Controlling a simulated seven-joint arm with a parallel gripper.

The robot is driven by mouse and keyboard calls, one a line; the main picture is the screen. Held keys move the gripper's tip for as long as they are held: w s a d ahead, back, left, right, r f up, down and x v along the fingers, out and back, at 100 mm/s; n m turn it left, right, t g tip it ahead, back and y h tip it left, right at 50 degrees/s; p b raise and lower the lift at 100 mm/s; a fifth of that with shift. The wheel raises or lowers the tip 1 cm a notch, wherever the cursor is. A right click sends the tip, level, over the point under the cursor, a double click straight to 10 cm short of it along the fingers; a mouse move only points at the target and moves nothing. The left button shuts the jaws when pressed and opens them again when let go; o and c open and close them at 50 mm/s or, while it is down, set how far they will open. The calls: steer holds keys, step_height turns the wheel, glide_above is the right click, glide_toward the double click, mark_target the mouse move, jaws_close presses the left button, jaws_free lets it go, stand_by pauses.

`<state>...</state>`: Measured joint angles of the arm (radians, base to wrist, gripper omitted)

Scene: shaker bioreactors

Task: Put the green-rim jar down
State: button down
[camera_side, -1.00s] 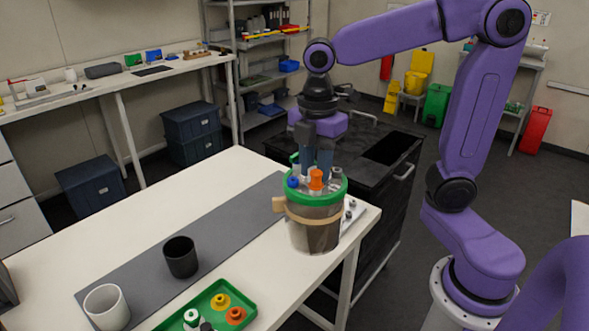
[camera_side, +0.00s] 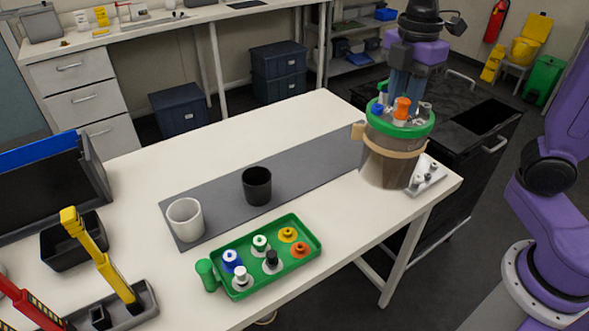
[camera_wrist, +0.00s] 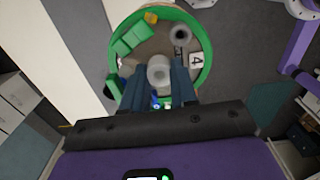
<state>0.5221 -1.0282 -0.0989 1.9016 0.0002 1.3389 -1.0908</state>
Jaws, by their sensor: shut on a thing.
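The green-rim jar (camera_side: 386,165) is a brownish see-through vessel with a tan band, upright at the right end of the white table (camera_side: 300,120). Its green rim also shows in the wrist view (camera_wrist: 207,70). Blue, orange and grey fittings stand on its top. My gripper (camera_side: 404,90) points down over the jar, its blue fingers shut at the jar's top. In the wrist view the fingers (camera_wrist: 160,78) are on both sides of a grey round fitting; their exact contact is hard to see. Whether the jar's base touches the table is unclear.
A small pale plate with fittings (camera_side: 432,180) is close to the jar's right. A grey mat (camera_side: 310,165) runs left, bearing a black cup (camera_side: 257,186) and white cup (camera_side: 186,219). A green tray (camera_side: 282,271) with coloured caps is in front. A black cart (camera_side: 465,150) stands behind.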

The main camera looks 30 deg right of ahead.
steer(key=w+d, duration=0.3)
steer(key=w, duration=0.5)
steer(key=w+d, duration=0.2)
steer(key=w, duration=0.5)
steer(key=w+d+f, duration=0.4)
steer(key=w+d, duration=0.6)
steer(key=d, duration=0.2)
step_height(320, 180, down, 10)
steer(key=shift+r, duration=0.2)
steer(key=shift+s+f, duration=0.1)
steer(key=shift+f, duration=0.05)
steer(key=c, duration=0.9)
jaws_free()
steer(key=shift+f, duration=0.1)
steer(key=shift+d, duration=0.1)
